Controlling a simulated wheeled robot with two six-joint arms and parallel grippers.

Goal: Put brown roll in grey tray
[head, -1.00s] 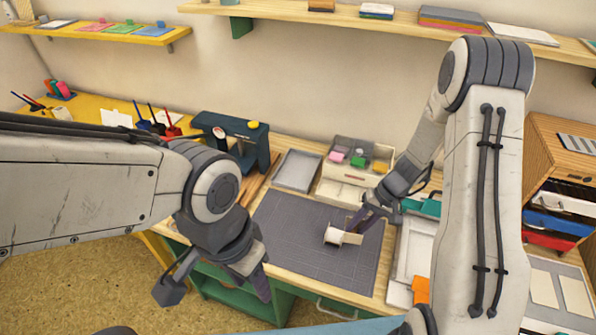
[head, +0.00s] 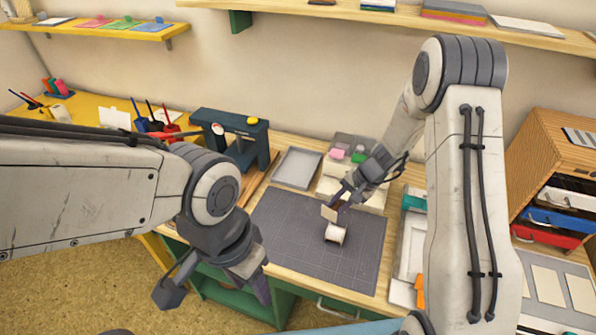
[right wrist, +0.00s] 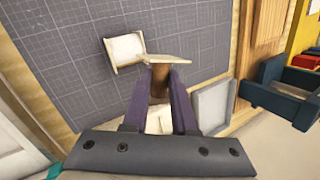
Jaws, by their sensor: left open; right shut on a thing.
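My right gripper (right wrist: 160,90) is shut on the brown roll (right wrist: 160,78). The roll's pale flat end (right wrist: 168,58) sticks out past the fingertips, and the fingers hide much of the rest. In the head view the right gripper (head: 341,194) holds it above the dark grid mat. The grey tray (head: 297,168) lies flat and empty behind the mat, left of the gripper. It also shows in the right wrist view (right wrist: 213,106), right of the fingers. My left gripper (head: 213,291) is open and empty in front of the desk, far from the roll.
A white roll (head: 335,233) stays on the mat (head: 285,232), just below the held roll. A box with coloured blocks (head: 337,154) stands right of the tray. A dark blue press (head: 236,137) stands left of it. The left part of the mat is clear.

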